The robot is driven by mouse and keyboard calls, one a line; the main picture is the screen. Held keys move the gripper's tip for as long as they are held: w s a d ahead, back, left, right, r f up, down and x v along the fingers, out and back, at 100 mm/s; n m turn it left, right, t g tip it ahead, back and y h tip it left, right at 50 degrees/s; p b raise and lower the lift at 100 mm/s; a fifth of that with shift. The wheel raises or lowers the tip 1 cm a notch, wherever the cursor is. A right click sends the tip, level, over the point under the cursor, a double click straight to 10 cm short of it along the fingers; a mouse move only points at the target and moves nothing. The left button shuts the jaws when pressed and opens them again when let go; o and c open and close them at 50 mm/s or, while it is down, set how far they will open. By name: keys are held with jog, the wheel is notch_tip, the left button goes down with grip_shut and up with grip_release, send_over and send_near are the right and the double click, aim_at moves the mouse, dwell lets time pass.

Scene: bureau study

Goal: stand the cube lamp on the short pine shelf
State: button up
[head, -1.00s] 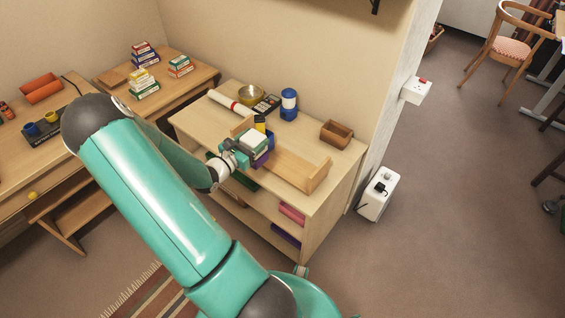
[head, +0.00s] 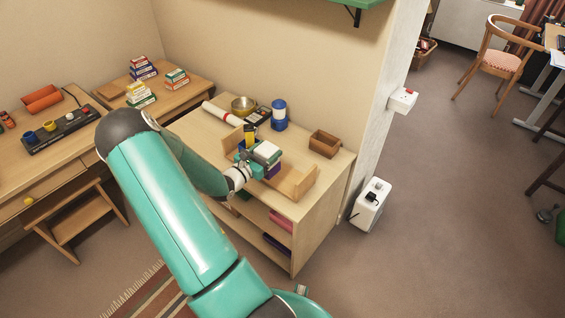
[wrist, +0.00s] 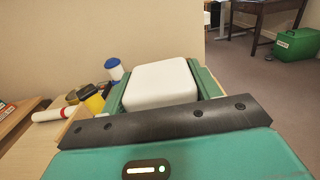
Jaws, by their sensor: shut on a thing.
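The cube lamp shows as a white, rounded block in the wrist view (wrist: 160,84) and as a small white-topped block in the head view (head: 267,149). My gripper (head: 258,158) is shut on it, with a green finger on either side. The lamp is over the top of a pale wooden shelf unit (head: 328,170), by a wooden rack (head: 298,184); I cannot tell whether it touches anything below. No shelf is clearly the short pine one. A green wall shelf (head: 330,14) with a black bracket is partly in view at the top.
On the unit stand a blue-and-white jar (head: 279,114), a brass bowl (head: 243,105), a white roll (head: 222,114), a yellow item (head: 250,134) and a brown box (head: 325,144). A white container (head: 371,204) stands on the floor. The floor at right is largely open.

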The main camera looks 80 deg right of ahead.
jog(key=s+d+f, duration=0.4)
jog(key=d+f, duration=0.4)
jog(key=f, duration=0.2)
jog(key=shift+s+f, duration=0.15)
jog(key=shift+f, duration=0.25)
jog(key=shift+f, duration=0.15)
jog(key=o, duration=1.1)
